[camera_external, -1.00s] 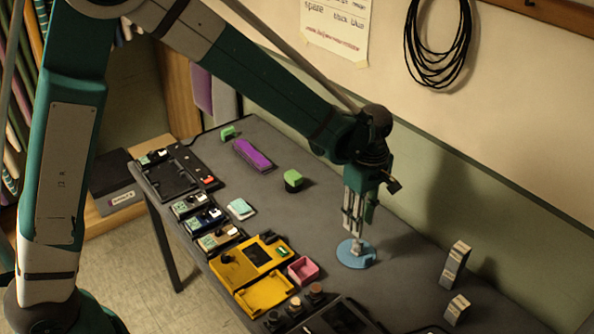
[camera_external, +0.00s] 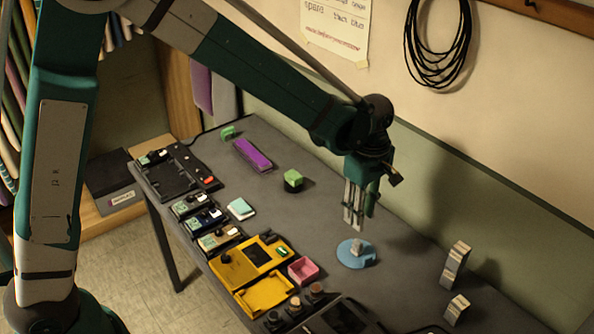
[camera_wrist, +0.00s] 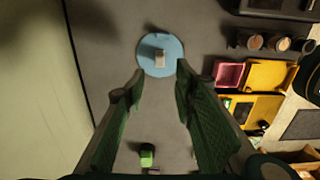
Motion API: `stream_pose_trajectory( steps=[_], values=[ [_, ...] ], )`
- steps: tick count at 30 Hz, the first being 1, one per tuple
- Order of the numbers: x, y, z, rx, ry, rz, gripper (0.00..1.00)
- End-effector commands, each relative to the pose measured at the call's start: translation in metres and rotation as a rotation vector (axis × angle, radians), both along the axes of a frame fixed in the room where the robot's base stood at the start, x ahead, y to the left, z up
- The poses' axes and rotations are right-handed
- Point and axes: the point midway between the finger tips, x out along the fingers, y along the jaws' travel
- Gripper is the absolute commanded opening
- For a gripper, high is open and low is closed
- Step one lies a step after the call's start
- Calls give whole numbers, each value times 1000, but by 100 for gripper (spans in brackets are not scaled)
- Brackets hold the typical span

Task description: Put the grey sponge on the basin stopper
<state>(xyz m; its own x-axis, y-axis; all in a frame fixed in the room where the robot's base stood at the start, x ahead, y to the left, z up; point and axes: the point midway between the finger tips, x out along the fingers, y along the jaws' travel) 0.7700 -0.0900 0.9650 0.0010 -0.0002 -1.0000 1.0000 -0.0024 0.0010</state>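A small grey block (camera_external: 357,245), which looks like the grey sponge, rests on a flat round blue disc (camera_external: 345,258), which looks like the basin stopper. In the wrist view the block (camera_wrist: 159,60) lies near the middle of the disc (camera_wrist: 147,68), clear of its rim. My gripper (camera_external: 354,226) is a little above the block and apart from it. In the wrist view its two green-padded fingers (camera_wrist: 158,84) stand apart with nothing between them.
A pink open box (camera_external: 303,269) and a yellow case (camera_external: 248,262) lie left of the disc. A green-topped block (camera_external: 292,180) and a purple block (camera_external: 253,155) stand further back. Two grey upright blocks (camera_external: 455,264) are at right. Table around the disc is clear.

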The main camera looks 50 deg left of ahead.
Motion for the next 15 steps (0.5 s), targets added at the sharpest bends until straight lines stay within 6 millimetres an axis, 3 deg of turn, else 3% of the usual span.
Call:
stream_pose_trajectory(
  steps=[8, 15],
  values=[
    [-11, 5, 18, -2, -22, -56, 28],
    [-33, 14, 53, -1, -72, -179, 28]
  ],
)
